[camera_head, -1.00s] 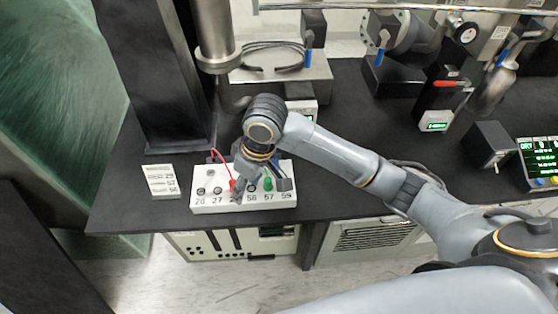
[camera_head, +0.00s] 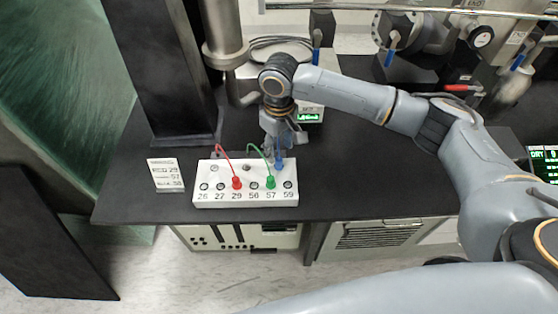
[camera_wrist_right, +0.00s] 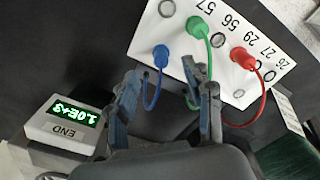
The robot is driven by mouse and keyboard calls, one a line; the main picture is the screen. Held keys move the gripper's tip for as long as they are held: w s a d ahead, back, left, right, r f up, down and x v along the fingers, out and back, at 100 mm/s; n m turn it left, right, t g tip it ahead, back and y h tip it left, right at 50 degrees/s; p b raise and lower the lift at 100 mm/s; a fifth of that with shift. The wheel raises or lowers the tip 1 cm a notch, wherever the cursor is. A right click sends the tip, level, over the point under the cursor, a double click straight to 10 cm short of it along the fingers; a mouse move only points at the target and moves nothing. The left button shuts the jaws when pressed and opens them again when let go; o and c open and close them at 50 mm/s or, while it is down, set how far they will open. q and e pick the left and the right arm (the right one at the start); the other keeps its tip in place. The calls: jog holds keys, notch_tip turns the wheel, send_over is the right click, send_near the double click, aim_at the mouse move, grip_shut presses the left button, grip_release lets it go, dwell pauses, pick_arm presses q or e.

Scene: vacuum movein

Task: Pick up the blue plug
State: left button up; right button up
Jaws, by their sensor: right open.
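The blue plug (camera_head: 279,165) stands in a back-row hole of the white socket box (camera_head: 216,199), at its right half. It also shows in the right wrist view (camera_wrist_right: 161,55), just beyond my fingertips, with its blue cable curving down between them. My right gripper (camera_wrist_right: 170,84) is open, its two blue-grey fingers spread on either side of the cable. In the head view my right gripper (camera_head: 277,143) hangs just behind the blue plug and the box. No contact with the plug shows. My left gripper is not in view.
A red plug (camera_head: 236,183) is at 29 and a green plug (camera_head: 270,183) at 57, both with arching cables. A number card (camera_head: 165,175) stands left of the box. A small display unit (camera_wrist_right: 62,124) is close to my right gripper. The right tabletop is mostly clear.

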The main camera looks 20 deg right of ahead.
aim_at(279, 159)
notch_tip(279, 159, down, 5)
jog(key=shift+s+a+r+p, duration=0.1)
jog(key=shift+p, duration=0.85)
jog(key=shift+f, duration=0.4)
jog(key=shift+c, duration=0.5)
grip_shut()
